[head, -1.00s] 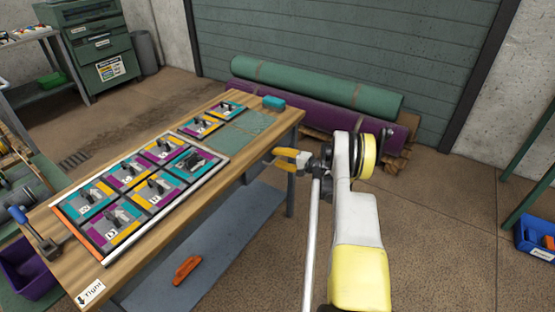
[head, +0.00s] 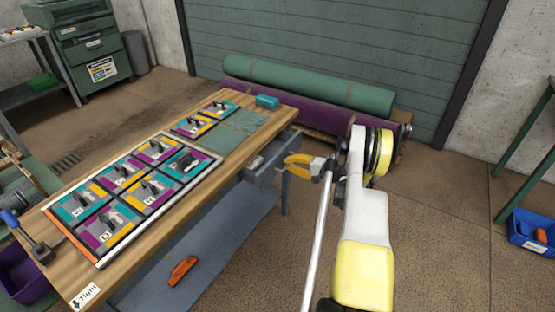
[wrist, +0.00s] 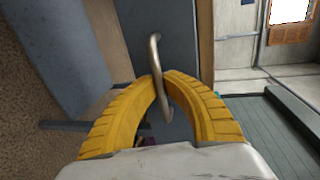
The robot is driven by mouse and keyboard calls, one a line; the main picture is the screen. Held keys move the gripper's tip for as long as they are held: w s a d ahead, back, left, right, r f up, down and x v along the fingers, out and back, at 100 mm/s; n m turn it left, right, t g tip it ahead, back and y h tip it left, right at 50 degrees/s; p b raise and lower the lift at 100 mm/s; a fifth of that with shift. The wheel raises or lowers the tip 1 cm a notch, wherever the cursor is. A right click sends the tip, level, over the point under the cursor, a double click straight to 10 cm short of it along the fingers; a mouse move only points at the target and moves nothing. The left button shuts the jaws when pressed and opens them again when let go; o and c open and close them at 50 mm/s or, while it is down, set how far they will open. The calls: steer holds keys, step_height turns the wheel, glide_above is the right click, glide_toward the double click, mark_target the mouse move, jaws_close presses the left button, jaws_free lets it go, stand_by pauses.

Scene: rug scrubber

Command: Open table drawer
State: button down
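The wooden work table (head: 225,163) has a grey drawer (head: 262,168) under its right edge. The drawer is partly pulled out, with its front clear of the tabletop edge. My gripper (head: 288,161) has yellow fingers and is at the drawer front. In the wrist view, my gripper (wrist: 163,85) is shut on the curved metal drawer handle (wrist: 155,52), which passes between the fingertips. The drawer front (wrist: 165,30) is grey behind the handle. The inside of the drawer is mostly hidden in the head view.
Framed colored tiles (head: 130,190) and a teal block (head: 267,101) lie on the tabletop. An orange tool (head: 183,270) lies on the lower shelf (head: 215,245). Rolled rugs (head: 310,82) are behind the table.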

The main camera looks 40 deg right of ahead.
steer(key=f+v, duration=0.2)
steer(key=v, duration=0.8)
steer(key=shift+s, duration=0.55)
steer(key=shift+d, duration=0.15)
steer(key=c, duration=1.5)
jaws_free()
steer(key=shift+s, duration=0.1)
steer(key=v, duration=1.1)
steer(key=shift+s+d, duration=0.15)
steer(key=shift+s, duration=0.25)
